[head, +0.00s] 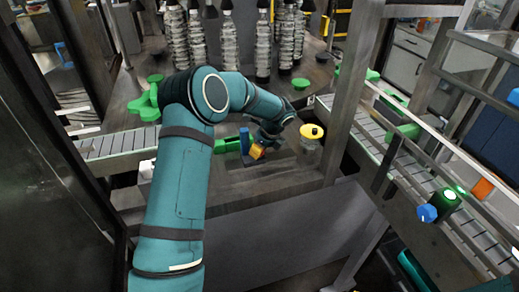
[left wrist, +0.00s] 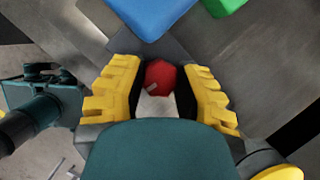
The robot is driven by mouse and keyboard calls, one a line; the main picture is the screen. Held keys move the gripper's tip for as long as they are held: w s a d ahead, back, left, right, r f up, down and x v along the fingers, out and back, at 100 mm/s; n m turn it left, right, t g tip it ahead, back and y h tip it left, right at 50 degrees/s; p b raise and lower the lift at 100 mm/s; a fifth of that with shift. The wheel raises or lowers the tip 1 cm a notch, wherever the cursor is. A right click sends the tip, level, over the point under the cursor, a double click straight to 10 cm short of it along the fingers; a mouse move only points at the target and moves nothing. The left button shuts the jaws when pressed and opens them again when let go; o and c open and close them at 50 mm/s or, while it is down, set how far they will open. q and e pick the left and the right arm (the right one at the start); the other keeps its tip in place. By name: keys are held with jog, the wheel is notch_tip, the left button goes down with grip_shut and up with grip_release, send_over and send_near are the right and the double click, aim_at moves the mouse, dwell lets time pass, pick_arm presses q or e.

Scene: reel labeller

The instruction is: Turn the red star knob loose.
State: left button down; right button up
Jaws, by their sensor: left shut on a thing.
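The red star knob (left wrist: 160,76) shows in the left wrist view, between the two yellow finger pads of my left gripper (left wrist: 160,92). The gripper is shut on it. The knob's lower part and its mount are hidden by the fingers and the gripper body. In the head view my left arm reaches forward, and its gripper (head: 257,151) is low over the dark machine plate. The knob cannot be made out there. My right gripper is in neither view.
A blue block (head: 244,140) stands close beside the gripper, also large in the left wrist view (left wrist: 152,14), near a green part (left wrist: 222,5). A yellow-topped jar (head: 311,132) is to the right. A roller conveyor (head: 118,143) lies left; posts and rails (head: 346,90) stand right.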

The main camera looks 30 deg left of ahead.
pick_arm(q)
jog(key=n+g, duration=0.2)
jog(key=n, duration=0.4)
jog(key=shift+p, duration=0.3)
jog(key=n+g+h, duration=0.1)
jog(key=n, duration=0.1)
jog(key=n+g, duration=0.1)
jog(key=n, duration=0.2)
jog(key=shift+f+h, duration=0.1)
jog(key=shift+h, duration=0.3)
jog(key=shift+n, duration=0.4)
jog(key=c, duration=0.6)
grip_release()
jog(key=shift+s+a, duration=0.1)
jog(key=v, duration=1.2)
